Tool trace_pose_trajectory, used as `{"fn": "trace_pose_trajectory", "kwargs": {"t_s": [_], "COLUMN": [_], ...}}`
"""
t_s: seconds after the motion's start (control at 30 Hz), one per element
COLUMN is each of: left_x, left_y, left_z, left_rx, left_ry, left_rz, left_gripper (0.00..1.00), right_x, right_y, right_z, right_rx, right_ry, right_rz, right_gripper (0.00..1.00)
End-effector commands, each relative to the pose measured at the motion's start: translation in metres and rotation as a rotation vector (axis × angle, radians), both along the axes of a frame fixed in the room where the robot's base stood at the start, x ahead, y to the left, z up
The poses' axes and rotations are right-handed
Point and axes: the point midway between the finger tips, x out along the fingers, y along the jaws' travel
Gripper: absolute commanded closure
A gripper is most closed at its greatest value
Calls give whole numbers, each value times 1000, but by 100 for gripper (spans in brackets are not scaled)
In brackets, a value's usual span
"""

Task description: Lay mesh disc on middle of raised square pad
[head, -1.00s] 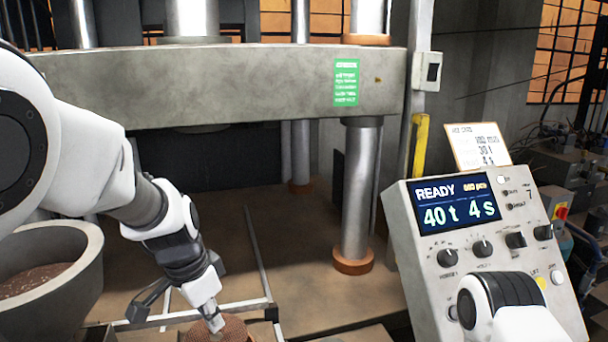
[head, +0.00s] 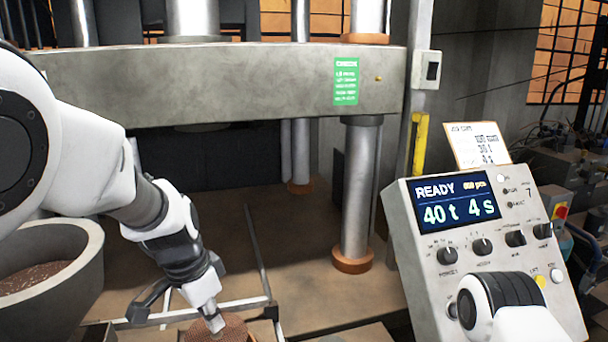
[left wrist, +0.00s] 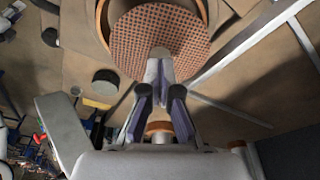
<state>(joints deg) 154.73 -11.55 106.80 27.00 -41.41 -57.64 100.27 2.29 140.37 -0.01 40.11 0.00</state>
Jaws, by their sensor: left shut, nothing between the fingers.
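The mesh disc (left wrist: 160,40), reddish brown with a grid of small holes, lies at the top of the left wrist view. In the head view its edge (head: 234,328) shows at the bottom, partly cut off by the frame. My left gripper (head: 215,325) points down at the disc. In the left wrist view its fingers (left wrist: 160,62) are closed together with nothing between them, and their tips overlap the disc; I cannot tell whether they touch it. I cannot make out the raised square pad in either view. My right gripper is not in view.
A grey bowl of brown grains (head: 88,262) stands at the left. A press with a thick crossbeam (head: 220,90) and steel columns (head: 360,190) stands behind. A control panel (head: 410,225) reading READY is at the right. Pale rails (head: 255,250) cross the brown floor.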

Motion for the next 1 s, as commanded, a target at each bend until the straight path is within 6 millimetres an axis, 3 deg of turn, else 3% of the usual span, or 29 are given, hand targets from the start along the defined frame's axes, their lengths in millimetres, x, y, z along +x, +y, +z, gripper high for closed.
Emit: {"fn": "trace_pose_trajectory", "kwargs": {"t_s": [1.0], "left_x": [0], "left_y": [0], "left_z": [-14], "left_rx": [0], "left_ry": [0], "left_rz": [0], "left_gripper": [100], "right_x": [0], "right_y": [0], "right_z": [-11], "right_rx": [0], "right_ry": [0], "right_rz": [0], "right_gripper": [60]}}
